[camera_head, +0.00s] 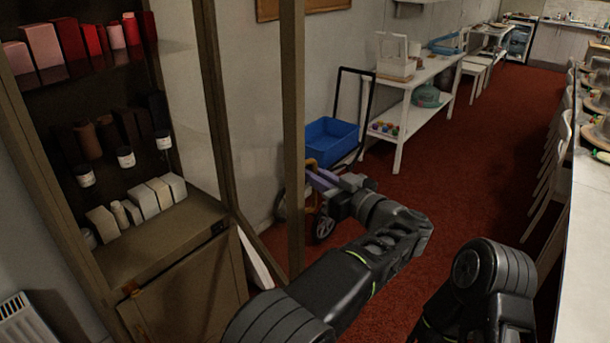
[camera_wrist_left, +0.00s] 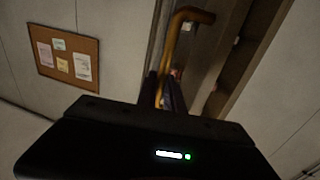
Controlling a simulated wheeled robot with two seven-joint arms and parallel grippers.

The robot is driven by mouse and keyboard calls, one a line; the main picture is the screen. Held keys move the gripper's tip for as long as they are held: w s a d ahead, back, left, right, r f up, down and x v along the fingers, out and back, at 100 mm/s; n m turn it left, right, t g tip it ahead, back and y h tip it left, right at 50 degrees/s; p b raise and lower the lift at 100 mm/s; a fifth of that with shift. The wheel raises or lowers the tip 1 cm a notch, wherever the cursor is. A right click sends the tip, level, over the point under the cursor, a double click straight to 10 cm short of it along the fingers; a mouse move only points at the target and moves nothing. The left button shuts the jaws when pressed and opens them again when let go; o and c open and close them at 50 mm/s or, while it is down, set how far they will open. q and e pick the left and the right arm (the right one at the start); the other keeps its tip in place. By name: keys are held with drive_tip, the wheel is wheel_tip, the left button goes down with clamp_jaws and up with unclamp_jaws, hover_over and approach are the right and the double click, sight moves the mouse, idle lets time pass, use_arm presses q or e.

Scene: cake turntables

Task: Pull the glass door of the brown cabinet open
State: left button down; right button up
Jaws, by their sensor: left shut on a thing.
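The brown cabinet (camera_head: 170,270) stands at the left of the head view, with its shelves in plain sight. Its glass door (camera_head: 293,120) stands swung out from the front, and the room shows through its pane. The brass door handle (camera_head: 311,163) is on the outer door edge, and it also shows in the left wrist view (camera_wrist_left: 188,18). My left gripper (camera_head: 315,178) is shut on the handle, its fingers (camera_wrist_left: 163,92) around the lower part of the bar. My right arm shows at the lower right of the head view, but its gripper is out of view.
A blue crate (camera_head: 330,139) on a wheeled cart (camera_head: 323,227) stands behind my left gripper. A white table (camera_head: 411,103) is beyond it. A long counter (camera_head: 590,240) with chairs runs along the right. Open red carpet (camera_head: 470,190) lies between.

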use_arm(q)
drive_tip(key=shift+w+a+r, duration=0.1)
drive_tip(key=shift+a+r, duration=0.05)
drive_tip(key=c, duration=1.8)
unclamp_jaws()
drive_tip(key=shift+c, duration=0.2)
drive_tip(key=shift+o, duration=0.4)
